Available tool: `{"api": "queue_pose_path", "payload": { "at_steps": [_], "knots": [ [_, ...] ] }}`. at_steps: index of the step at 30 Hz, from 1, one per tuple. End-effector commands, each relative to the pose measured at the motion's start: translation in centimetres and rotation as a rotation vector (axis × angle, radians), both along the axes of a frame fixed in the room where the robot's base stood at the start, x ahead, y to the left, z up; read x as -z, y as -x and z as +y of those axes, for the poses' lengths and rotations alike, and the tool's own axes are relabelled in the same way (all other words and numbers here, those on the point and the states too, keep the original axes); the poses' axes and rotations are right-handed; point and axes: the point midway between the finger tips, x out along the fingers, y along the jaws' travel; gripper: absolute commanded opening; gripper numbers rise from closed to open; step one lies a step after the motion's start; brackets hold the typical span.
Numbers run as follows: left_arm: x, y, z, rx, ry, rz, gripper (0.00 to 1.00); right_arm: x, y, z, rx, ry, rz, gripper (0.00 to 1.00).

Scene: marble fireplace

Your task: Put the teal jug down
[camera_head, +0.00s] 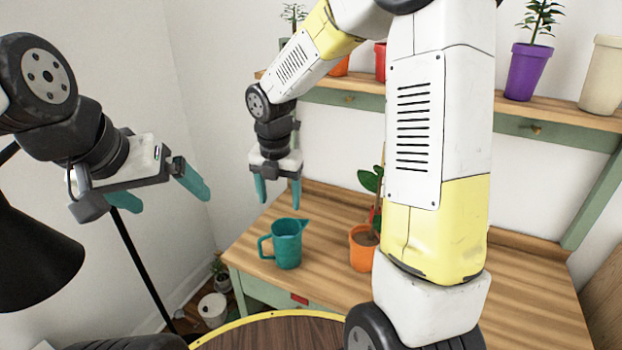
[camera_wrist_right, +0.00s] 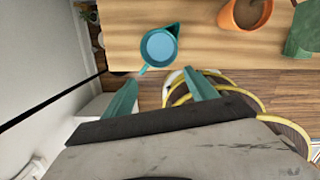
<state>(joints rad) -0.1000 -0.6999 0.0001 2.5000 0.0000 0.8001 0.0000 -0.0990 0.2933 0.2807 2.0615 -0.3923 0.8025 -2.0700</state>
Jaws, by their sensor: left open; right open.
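The teal jug (camera_head: 287,243) stands upright on the wooden table (camera_head: 325,285), near its left end, with its handle to the left. In the right wrist view the jug (camera_wrist_right: 159,47) shows from above, just beyond the fingertips. My right gripper (camera_head: 277,198) is open and empty, pointing down above the jug and apart from it. Its fingers also show in the right wrist view (camera_wrist_right: 160,88). My left gripper (camera_head: 165,195) is open and empty at the left, away from the table.
An orange pot (camera_head: 362,248) with a plant stands right of the jug, partly hidden by my right arm. A shelf (camera_head: 545,122) above holds a purple pot (camera_head: 527,70) and a cream pot (camera_head: 602,75). A black lamp shade (camera_head: 35,255) is at the left. Bare tabletop lies in front of the orange pot.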

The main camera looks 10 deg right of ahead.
Motion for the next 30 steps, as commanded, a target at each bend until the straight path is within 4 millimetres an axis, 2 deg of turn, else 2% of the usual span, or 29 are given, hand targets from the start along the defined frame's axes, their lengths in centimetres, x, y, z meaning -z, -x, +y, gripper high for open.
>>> {"api": "queue_pose_path", "payload": {
  "at_steps": [1,3,9,15,18,21,24,30],
  "knots": [
    [0.0,0.0,0.0,0.000,0.000,0.000,0.96,-2.4,1.0,-1.4,0.186,-0.026,-0.041,0.67],
    [0.0,0.0,0.0,0.000,0.000,0.000,0.96,-4.9,2.6,-3.0,0.472,-0.082,-0.082,0.67],
    [0.0,0.0,0.0,0.000,0.000,0.000,0.96,-10.6,8.0,-6.8,1.275,-0.321,-0.150,0.67],
    [0.0,0.0,0.0,0.000,0.000,0.000,0.96,-13.8,13.6,-9.1,1.996,-0.640,-0.091,0.67],
    [0.0,0.0,0.0,0.000,0.000,0.000,0.96,-14.4,15.6,-9.6,2.252,-0.773,-0.018,0.67],
    [0.0,0.0,0.0,0.000,0.000,0.000,0.96,-14.8,16.8,-9.8,2.415,-0.862,0.049,0.67],
    [0.0,0.0,0.0,0.000,0.000,0.000,0.96,-14.9,17.4,-9.9,2.497,-0.904,0.088,0.67],
    [0.0,0.0,0.0,0.000,0.000,0.000,0.96,-14.9,17.5,-9.9,2.519,-0.914,0.099,0.67]
  ]
}}
